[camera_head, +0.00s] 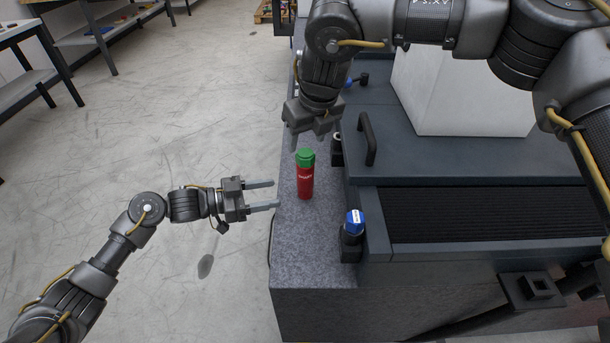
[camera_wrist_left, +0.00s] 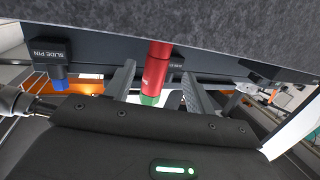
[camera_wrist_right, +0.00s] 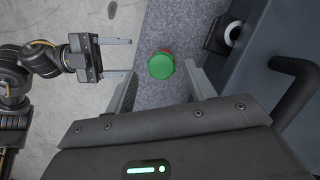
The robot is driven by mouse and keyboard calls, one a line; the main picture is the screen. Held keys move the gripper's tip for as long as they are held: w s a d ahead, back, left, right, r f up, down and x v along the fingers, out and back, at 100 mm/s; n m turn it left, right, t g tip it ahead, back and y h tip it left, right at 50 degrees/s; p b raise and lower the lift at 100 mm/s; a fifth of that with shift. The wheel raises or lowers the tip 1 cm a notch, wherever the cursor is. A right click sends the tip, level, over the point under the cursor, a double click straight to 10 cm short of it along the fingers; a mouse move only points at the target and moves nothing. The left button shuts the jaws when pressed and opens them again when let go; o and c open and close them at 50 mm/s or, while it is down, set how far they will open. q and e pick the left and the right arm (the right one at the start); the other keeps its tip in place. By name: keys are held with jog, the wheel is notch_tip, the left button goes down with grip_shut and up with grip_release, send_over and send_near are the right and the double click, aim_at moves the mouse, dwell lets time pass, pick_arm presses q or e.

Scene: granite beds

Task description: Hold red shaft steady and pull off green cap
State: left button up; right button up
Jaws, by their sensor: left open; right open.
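The red shaft (camera_head: 305,183) stands upright on the granite ledge (camera_head: 298,245), with the green cap (camera_head: 305,158) on its top. My left gripper (camera_head: 270,195) is open and empty, left of the shaft, its fingers pointing at it across a gap. In the left wrist view the red shaft (camera_wrist_left: 157,68) and green cap (camera_wrist_left: 149,100) appear between the open fingers. My right gripper (camera_head: 308,139) is open above the cap, pointing down. In the right wrist view the green cap (camera_wrist_right: 161,66) lies between and beyond the open fingers, not gripped.
A blue-topped pin (camera_head: 354,222) labelled SLIDE PIN in the left wrist view stands at the ledge's right. A dark machine bed (camera_head: 450,165) with a handle (camera_head: 367,139) borders the ledge. Open floor (camera_head: 210,130) lies left.

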aim_at(301, 189)
pick_arm(q)
jog(key=x, duration=0.9)
jog(key=shift+d, duration=0.1)
jog(key=c, duration=1)
jog(key=shift+o, duration=0.2)
jog(key=shift+s+f, duration=0.1)
jog(key=shift+f, duration=0.1)
jog(key=o, duration=0.5)
jog(key=c, duration=0.6)
pick_arm(e)
jog(key=shift+f, duration=0.1)
pick_arm(q)
jog(key=shift+o, duration=0.2)
jog(key=shift+r, duration=0.15)
pick_arm(e)
jog(key=shift+o, duration=0.4)
jog(key=shift+w, duration=0.15)
